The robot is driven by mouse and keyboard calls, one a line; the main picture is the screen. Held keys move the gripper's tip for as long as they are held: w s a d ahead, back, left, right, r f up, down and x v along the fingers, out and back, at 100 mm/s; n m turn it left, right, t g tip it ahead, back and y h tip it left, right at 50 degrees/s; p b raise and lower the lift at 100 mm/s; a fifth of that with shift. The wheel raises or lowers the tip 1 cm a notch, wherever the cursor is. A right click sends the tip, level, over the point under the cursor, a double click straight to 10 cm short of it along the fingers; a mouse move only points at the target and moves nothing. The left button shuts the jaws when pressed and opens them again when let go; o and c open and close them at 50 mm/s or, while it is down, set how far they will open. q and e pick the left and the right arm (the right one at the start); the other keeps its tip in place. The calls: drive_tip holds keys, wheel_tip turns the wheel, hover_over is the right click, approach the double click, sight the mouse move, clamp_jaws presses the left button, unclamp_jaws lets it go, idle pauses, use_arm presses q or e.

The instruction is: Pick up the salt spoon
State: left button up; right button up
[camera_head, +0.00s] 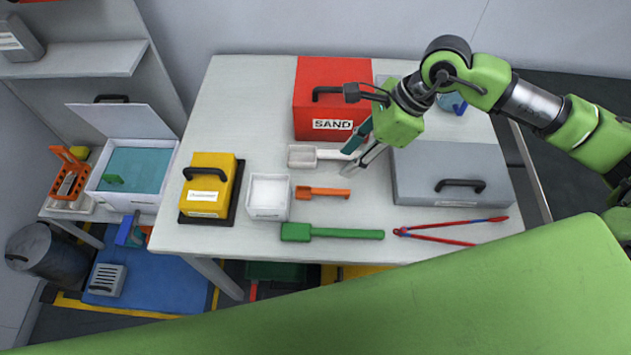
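Three scoops lie on the table, and no label on them can be read to tell which is the salt spoon. A pale grey-white scoop (302,157) lies in front of the red box, its handle pointing right. A small orange scoop (322,192) and a longer green scoop (330,232) lie nearer the front. My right gripper (348,161) points down-left at the pale scoop's handle. Its fingers are apart, one on each side of the handle's end in the picture; contact cannot be told. My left gripper is out of view.
A red box marked SAND (330,83), a grey case (450,170), a yellow box (208,178) and a white tub with white contents (269,214) stand on the table (240,110). Red-and-blue tongs (450,229) lie front right. The back left is clear.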

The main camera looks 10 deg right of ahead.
drive_tip(key=d+f, duration=0.1)
drive_tip(key=d, duration=0.1)
drive_tip(key=p, duration=0.2)
hover_over(331, 191)
drive_tip(key=d, duration=0.2)
drive_tip(key=shift+h, duration=0.4)
drive_tip(key=f, duration=0.6)
drive_tip(key=shift+d+f, duration=0.2)
drive_tip(key=shift+f, duration=0.2)
drive_tip(key=shift+a+f+p, duration=0.2)
drive_tip(key=shift+f+p, duration=0.2)
drive_tip(key=shift+f, duration=0.05)
drive_tip(key=x, duration=0.1)
drive_tip(key=p+x, duration=0.1)
drive_tip(key=x, duration=0.1)
drive_tip(key=shift+s+f+p, duration=0.25)
drive_tip(key=shift+f+p, duration=0.05)
drive_tip(key=shift+w+a+f, duration=0.1)
drive_tip(key=shift+a+f, duration=0.1)
drive_tip(key=shift+f, duration=0.3)
clamp_jaws()
